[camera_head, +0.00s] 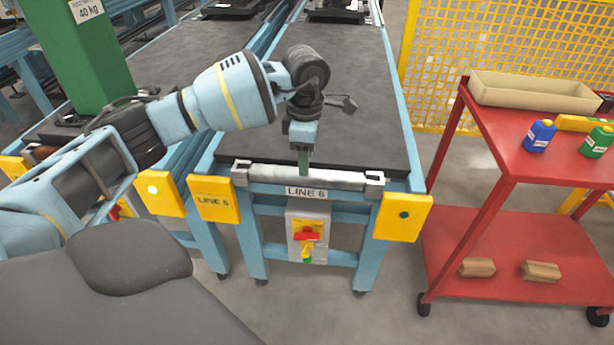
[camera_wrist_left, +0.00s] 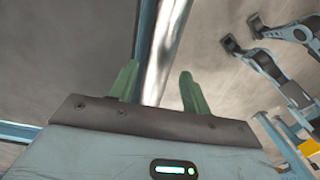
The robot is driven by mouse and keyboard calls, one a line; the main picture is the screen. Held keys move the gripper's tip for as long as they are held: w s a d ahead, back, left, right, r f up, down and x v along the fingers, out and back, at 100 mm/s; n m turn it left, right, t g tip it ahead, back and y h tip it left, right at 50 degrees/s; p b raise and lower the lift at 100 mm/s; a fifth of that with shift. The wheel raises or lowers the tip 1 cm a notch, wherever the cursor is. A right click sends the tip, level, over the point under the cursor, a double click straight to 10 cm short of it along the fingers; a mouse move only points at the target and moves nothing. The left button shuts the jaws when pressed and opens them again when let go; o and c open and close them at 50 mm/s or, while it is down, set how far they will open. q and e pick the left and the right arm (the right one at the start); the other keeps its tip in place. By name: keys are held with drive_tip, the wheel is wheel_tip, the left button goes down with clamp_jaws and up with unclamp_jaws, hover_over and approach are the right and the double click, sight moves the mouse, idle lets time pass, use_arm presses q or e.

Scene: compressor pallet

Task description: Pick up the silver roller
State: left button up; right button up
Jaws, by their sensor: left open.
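The silver roller (camera_head: 338,180) lies crosswise at the front end of the LINE 6 conveyor, its ends in brackets on the light-blue frame. My left gripper (camera_head: 304,170) is over the roller's middle, pointing down, its green fingers hiding a small part of it. In the left wrist view the roller (camera_wrist_left: 163,50) runs up between the two parted green fingers (camera_wrist_left: 158,85), with gaps visible there. The gripper is open and holds nothing. I cannot tell whether the fingers touch the roller. My right gripper is not in view.
The dark conveyor belt (camera_head: 365,110) behind the roller is mostly clear. Yellow end plates (camera_head: 403,216) and a red-and-yellow switch box (camera_head: 308,236) sit at the front. A red cart (camera_head: 545,155) with bottles and a tray stands right. A yellow mesh fence (camera_head: 490,45) is behind.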

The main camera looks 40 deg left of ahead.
use_arm(q)
wheel_tip(320, 180, down, 5)
drive_tip(key=shift+f, duration=0.1)
drive_tip(key=shift+d, duration=0.1)
drive_tip(key=shift+w, duration=0.1)
clamp_jaws()
idle(0.3)
